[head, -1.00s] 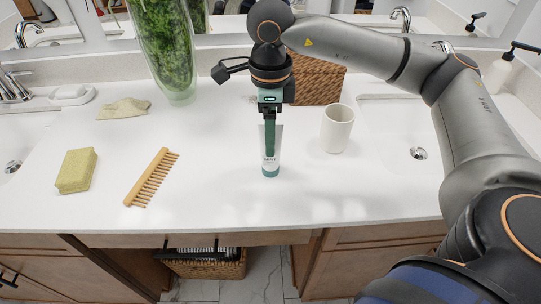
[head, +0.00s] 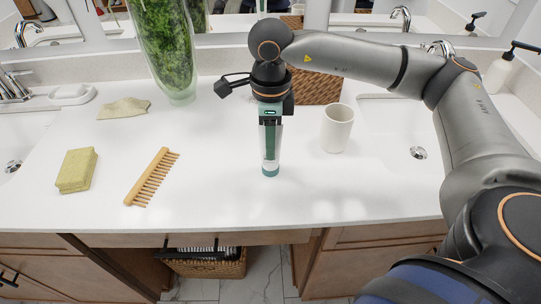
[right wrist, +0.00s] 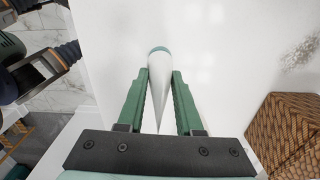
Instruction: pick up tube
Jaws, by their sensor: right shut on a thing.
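The white tube (head: 271,166) with a teal cap stands cap-down on the white counter (head: 215,150), in the middle of the head view. My right gripper (head: 270,150) comes down over it from above and is shut on it. In the right wrist view the tube (right wrist: 159,75) lies between the two green fingers of the right gripper (right wrist: 160,82), its teal cap beyond the fingertips. The fingers hide part of the tube in the head view. My left gripper is not in view.
A white cup (head: 337,128) stands just right of the tube, with a woven basket (head: 318,87) behind. A wooden comb (head: 151,177), a yellow sponge (head: 76,170) and a folded cloth (head: 124,108) lie left. A tall glass vase (head: 165,50) stands behind.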

